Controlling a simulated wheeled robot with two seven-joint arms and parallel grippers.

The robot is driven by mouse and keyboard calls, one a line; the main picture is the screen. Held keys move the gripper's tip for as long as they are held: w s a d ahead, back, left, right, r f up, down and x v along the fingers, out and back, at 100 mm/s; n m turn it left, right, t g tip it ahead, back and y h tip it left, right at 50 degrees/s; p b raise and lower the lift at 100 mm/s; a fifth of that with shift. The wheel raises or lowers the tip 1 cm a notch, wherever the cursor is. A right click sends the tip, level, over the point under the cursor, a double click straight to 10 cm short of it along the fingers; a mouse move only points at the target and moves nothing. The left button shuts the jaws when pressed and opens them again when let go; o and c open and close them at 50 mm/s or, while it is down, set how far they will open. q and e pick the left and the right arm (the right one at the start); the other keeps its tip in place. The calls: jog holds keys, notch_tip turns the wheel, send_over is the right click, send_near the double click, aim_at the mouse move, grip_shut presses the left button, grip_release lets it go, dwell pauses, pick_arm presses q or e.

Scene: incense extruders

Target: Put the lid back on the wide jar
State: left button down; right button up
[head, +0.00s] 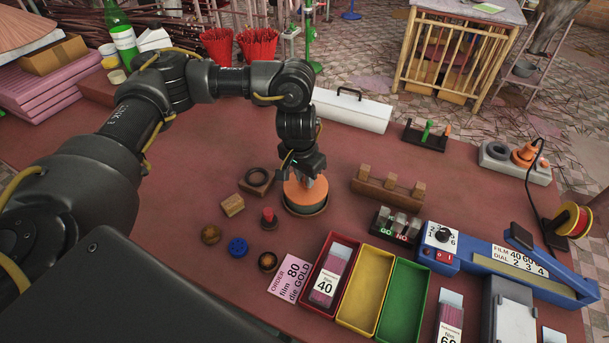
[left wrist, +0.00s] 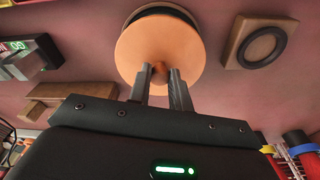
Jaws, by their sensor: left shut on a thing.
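My left gripper (head: 301,170) points down and is shut on the knob of the orange lid (head: 312,193). In the left wrist view my two fingertips (left wrist: 160,75) close on the small round knob at the middle of the lid (left wrist: 150,45). The dark rim of the wide jar (head: 305,212) shows just under the lid, and part of it shows past the lid's edge in the wrist view. The lid is over the jar; I cannot tell whether it rests fully on the rim. My right gripper is not in view.
A wooden block with a dark ring (head: 257,181) lies left of the jar. A small red-topped piece (head: 268,217) stands at front left. A wooden rack (head: 387,188) stands to the right. Red, yellow and green trays (head: 403,300) are in front. The table between the jar and the rack is clear.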

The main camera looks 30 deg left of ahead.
pick_arm(q)
jog(key=shift+p, duration=0.4)
jog(key=shift+f+p, duration=0.15)
jog(key=shift+p, duration=0.3)
dwell(1.0)
jog(key=shift+p, duration=0.5)
dwell(0.4)
dwell(0.3)
jog(key=c, duration=0.7)
grip_release()
notch_tip(320, 180, up, 7)
jog(key=p, duration=0.9)
